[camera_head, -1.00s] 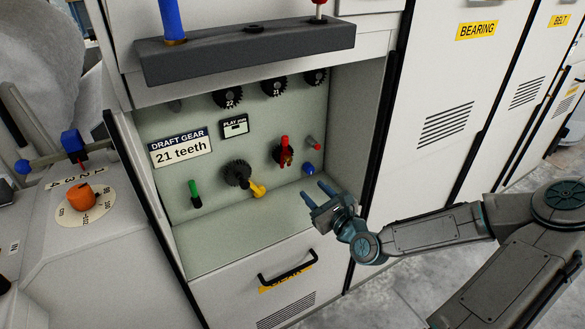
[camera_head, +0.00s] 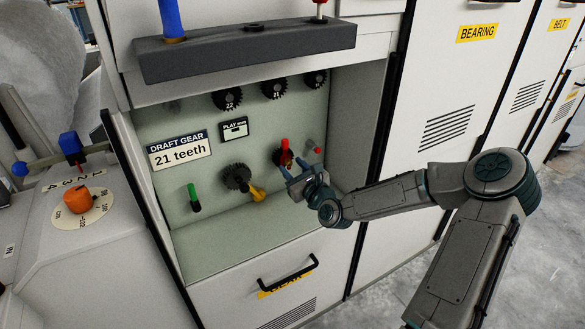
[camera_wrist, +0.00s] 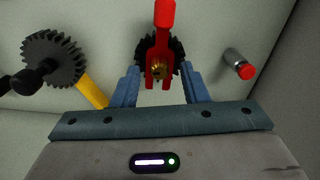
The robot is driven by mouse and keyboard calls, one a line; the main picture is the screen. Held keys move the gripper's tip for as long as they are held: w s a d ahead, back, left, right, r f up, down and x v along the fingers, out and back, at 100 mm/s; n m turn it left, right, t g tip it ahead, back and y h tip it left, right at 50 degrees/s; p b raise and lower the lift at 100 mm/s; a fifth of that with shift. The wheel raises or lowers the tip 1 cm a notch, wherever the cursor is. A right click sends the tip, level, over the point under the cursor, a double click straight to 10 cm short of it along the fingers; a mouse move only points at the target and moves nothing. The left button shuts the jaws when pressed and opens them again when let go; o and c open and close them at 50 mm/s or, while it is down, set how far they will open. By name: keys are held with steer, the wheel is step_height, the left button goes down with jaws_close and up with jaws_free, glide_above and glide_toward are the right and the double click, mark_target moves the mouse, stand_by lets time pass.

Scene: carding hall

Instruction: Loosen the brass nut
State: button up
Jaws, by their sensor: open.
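The brass nut (camera_wrist: 159,70) sits at the centre of a dark toothed gear (camera_wrist: 178,58) on the recess's back wall. A red forked handle (camera_wrist: 164,18) stands upright over it, its prongs either side of the nut; the red handle also shows in the head view (camera_head: 284,145). My gripper (camera_wrist: 161,76) is open, with one blue finger on each side of the nut and handle. In the head view my gripper (camera_head: 299,166) is inside the recess, in front of the gear and partly covering it. I cannot tell whether the fingers touch anything.
Left of it are another gear (camera_head: 237,177), a yellow handle (camera_head: 257,193) and a green handle (camera_head: 195,199). A red-tipped peg (camera_wrist: 240,66) is close on the right. A dark shelf (camera_head: 245,50) overhangs the recess. The recess floor (camera_head: 225,243) looks clear.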

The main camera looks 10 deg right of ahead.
steer(key=shift+w+a, duration=0.15)
steer(key=shift+w, duration=0.25)
jaws_close()
